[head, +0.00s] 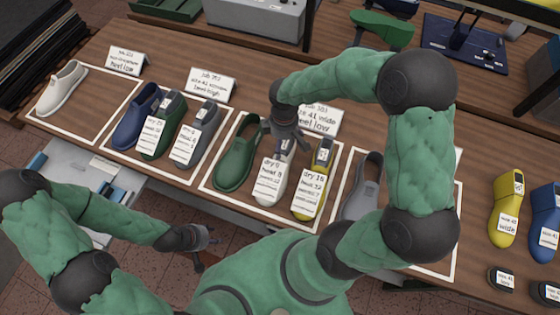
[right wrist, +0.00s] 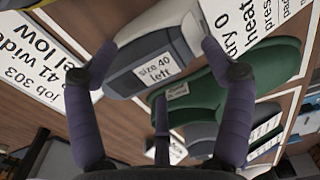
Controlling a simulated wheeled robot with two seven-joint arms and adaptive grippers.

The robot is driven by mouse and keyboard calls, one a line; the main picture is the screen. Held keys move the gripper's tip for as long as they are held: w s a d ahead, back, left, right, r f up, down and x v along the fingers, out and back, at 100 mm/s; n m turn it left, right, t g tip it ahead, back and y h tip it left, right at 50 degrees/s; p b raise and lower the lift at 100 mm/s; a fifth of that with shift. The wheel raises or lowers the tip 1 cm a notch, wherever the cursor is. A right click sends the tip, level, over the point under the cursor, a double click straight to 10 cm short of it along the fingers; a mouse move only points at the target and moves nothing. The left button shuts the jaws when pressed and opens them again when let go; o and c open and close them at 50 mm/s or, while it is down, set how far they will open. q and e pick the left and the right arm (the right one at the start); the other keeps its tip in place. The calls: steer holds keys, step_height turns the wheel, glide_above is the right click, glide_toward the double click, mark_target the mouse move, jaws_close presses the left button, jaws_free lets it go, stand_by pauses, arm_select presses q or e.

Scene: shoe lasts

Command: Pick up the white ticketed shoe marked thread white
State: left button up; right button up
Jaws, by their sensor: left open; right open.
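The white ticketed shoe (head: 272,188) stands in the middle outlined bay, between a green shoe (head: 237,160) and a yellow one (head: 318,180). Its ticket starts "dry 0"; I cannot read a thread mark. My right gripper (head: 287,142) is over its heel end and hides part of it. In the right wrist view the white shoe (right wrist: 180,28) has a dark heel block labelled "size 40 left" and lies between the open fingers (right wrist: 152,62). I cannot tell whether they touch it. My left gripper (head: 208,237) is open and empty, low in front of the table.
Another white shoe (head: 62,88) stands alone in the far left bay. Blue, green and grey shoes fill the second bay. A grey shoe (head: 364,190) is in the right bay, partly behind my arm. Job cards (head: 212,86) stand behind the bays.

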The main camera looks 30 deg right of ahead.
jaws_close()
steer(key=shift+r, duration=0.2)
